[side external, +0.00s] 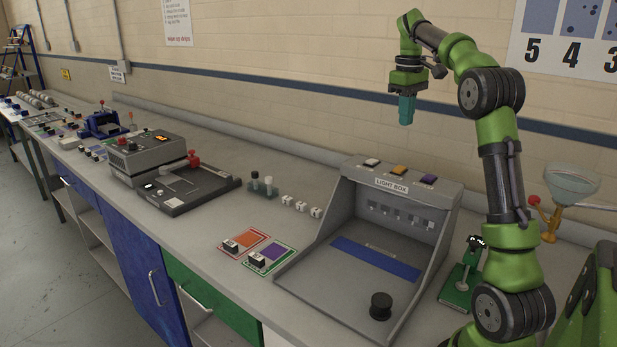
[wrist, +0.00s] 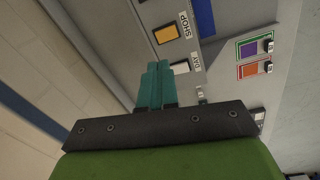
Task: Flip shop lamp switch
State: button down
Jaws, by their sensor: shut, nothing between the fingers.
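The light box (side external: 330,284) stands on the bench, with three coloured switches along its top. The orange switch (side external: 398,170) is in the middle; in the wrist view this orange switch (wrist: 166,34) has a SHOP label (wrist: 188,25) beside it. The white switch (side external: 372,162) is to its left and has a DAY label in the wrist view. The purple switch (side external: 428,179) is to its right. My gripper (side external: 405,120) has teal fingers pointing down, shut and empty, above the box top and clear of it. In the wrist view the fingertips (wrist: 157,66) appear near the white switch (wrist: 180,67).
A black knob (side external: 381,305) stands on the box's front floor. Orange and purple cards (side external: 240,240), white dice and small bottles lie to its left, then a grey press (side external: 150,155). A green stand (side external: 462,280) is to its right. The wall is close behind.

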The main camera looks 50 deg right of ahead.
jog(key=shift+a+r+n+y, duration=0.15)
jog(key=shift+a+r+n, duration=0.3)
jog(key=shift+r+n, duration=0.2)
jog(key=shift+a+r+n+y, duration=0.15)
jog(key=shift+a+r+n, duration=0.25)
jog(key=shift+r+n, duration=0.25)
jog(key=shift+r, duration=0.1)
jog(key=shift+d+r, duration=0.25)
jog(key=shift+d, duration=0.55)
jog(key=shift+a, duration=0.15)
